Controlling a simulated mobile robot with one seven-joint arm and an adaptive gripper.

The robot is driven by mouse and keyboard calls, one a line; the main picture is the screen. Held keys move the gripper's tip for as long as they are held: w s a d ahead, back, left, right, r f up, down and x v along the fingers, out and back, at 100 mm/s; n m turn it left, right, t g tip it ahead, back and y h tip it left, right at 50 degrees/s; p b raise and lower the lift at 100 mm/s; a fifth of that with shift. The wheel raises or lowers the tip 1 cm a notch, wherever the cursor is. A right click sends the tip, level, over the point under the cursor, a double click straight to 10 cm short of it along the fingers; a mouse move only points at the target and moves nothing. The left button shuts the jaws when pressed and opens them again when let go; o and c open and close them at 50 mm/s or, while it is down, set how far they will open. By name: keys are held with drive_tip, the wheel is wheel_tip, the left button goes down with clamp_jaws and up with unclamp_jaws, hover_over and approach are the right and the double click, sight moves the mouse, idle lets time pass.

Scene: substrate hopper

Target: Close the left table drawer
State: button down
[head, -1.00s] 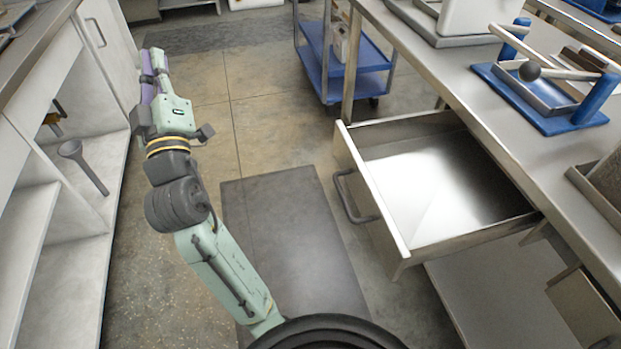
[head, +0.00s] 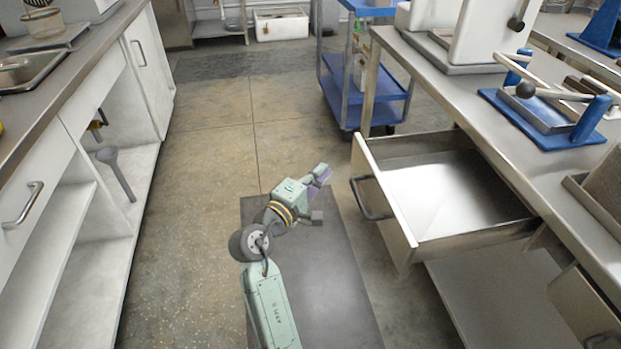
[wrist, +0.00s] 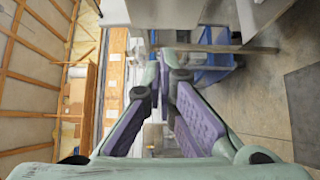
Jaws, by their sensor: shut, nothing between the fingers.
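The left table drawer (head: 404,225) is pulled well out from under the steel table on the right in the head view. Its metal inside is empty. Its dark bar handle (head: 368,200) is on the front panel, facing left toward the aisle. My gripper (head: 322,172) is left of the drawer front, close to the handle in the picture but apart from it. The gripper points right and away. Its purple finger pads (wrist: 166,108) show in the wrist view; the fingers are shut with nothing held. I cannot surely make out the drawer in the wrist view.
The steel table (head: 480,105) carries a blue-based press (head: 545,112) and white equipment. A second drawer (head: 585,305) is at lower right. A blue cart (head: 370,95) stands beyond the open drawer. White cabinets (head: 70,180) line the left. The floor between is clear, with a dark mat (head: 330,280).

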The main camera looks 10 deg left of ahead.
sight(354, 150)
drive_tip(key=shift+w+d+p, duration=0.5)
drive_tip(key=shift+w+d, duration=0.65)
drive_tip(key=shift+d, duration=0.25)
drive_tip(key=shift+w+d+p, duration=0.5)
drive_tip(key=shift+w+d, duration=0.65)
drive_tip(key=shift+d, duration=0.2)
